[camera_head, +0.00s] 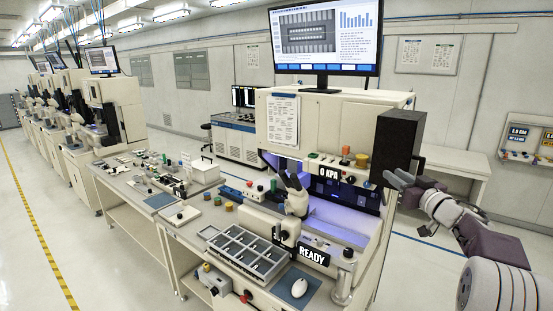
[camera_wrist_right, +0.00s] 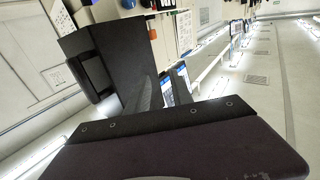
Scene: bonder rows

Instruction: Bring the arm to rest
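My right arm comes in from the right edge of the head view. Its gripper (camera_head: 399,179) is raised at the right end of the bonder bench, just below and in front of a black box (camera_head: 400,138) in the picture. In the right wrist view the two fingers (camera_wrist_right: 163,80) stand apart with nothing held between them. The black box (camera_wrist_right: 118,62) shows there close to the left finger; whether they touch I cannot tell. My left gripper is in neither view.
The bonder (camera_head: 336,136) has a large monitor (camera_head: 325,37) above it, a microscope (camera_head: 296,196) and a READY sign (camera_head: 314,256). A compartment tray (camera_head: 243,253) and a white mouse (camera_head: 299,288) are on the bench. The floor left of the benches is clear.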

